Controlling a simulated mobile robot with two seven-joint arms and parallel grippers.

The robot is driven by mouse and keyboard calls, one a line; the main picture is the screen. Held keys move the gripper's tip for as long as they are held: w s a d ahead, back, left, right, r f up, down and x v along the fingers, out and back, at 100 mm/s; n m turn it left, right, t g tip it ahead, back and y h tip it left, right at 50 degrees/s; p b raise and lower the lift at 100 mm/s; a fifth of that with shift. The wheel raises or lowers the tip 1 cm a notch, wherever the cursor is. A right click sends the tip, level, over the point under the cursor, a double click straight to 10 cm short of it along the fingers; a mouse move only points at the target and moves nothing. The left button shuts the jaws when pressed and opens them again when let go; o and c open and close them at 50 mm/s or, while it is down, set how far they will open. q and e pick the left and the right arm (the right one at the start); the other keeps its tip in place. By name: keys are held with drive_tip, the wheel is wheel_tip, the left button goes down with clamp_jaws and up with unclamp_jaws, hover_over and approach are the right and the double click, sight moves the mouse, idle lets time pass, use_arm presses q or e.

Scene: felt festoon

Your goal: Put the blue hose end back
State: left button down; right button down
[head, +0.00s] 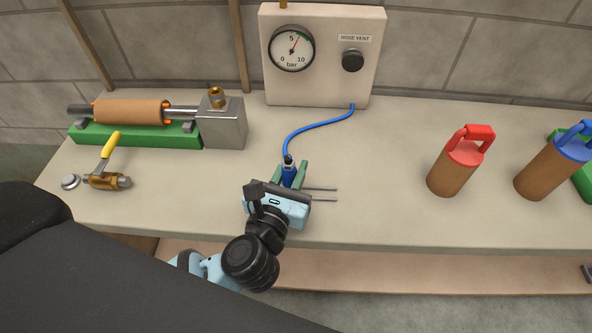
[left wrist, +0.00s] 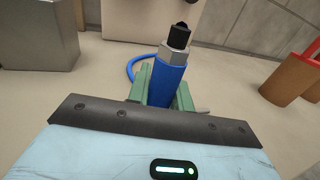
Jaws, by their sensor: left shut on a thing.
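The blue hose end (head: 289,171) is a blue sleeve with a metal nut and a black tip, and it points up. My left gripper (head: 293,175) is shut on it, with a green finger on each side. In the left wrist view the hose end (left wrist: 167,80) stands between the green fingers (left wrist: 161,98), its black tip uppermost. The blue hose (head: 318,124) curves from it back to the gauge panel (head: 328,85) marked HOSE VENT. Whether its lower end touches the bench is hidden. My right gripper is not in view.
Two thin metal rods (head: 322,189) lie just right of my left gripper. A steel block (head: 222,125) with a brass fitting (head: 217,97) stands back left, beside a brass valve (head: 104,180) with a yellow lever. Red-topped (head: 455,168) and blue-topped (head: 548,168) brown cylinders stand right.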

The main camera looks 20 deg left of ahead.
use_arm(q)
drive_tip(key=shift+a, duration=0.1)
drive_tip(key=shift+f, duration=0.1)
drive_tip(key=c, duration=1.3)
unclamp_jaws()
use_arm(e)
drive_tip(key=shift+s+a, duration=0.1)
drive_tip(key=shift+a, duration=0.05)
use_arm(q)
drive_tip(key=shift+o, duration=0.2)
drive_tip(key=shift+r, duration=0.25)
drive_tip(key=s+b, duration=0.1)
drive_tip(key=s, duration=1)
drive_tip(key=shift+d+f+b, duration=0.15)
drive_tip(key=shift+d+b, duration=0.05)
drive_tip(key=shift+b, duration=0.2)
drive_tip(key=shift+s, duration=0.5)
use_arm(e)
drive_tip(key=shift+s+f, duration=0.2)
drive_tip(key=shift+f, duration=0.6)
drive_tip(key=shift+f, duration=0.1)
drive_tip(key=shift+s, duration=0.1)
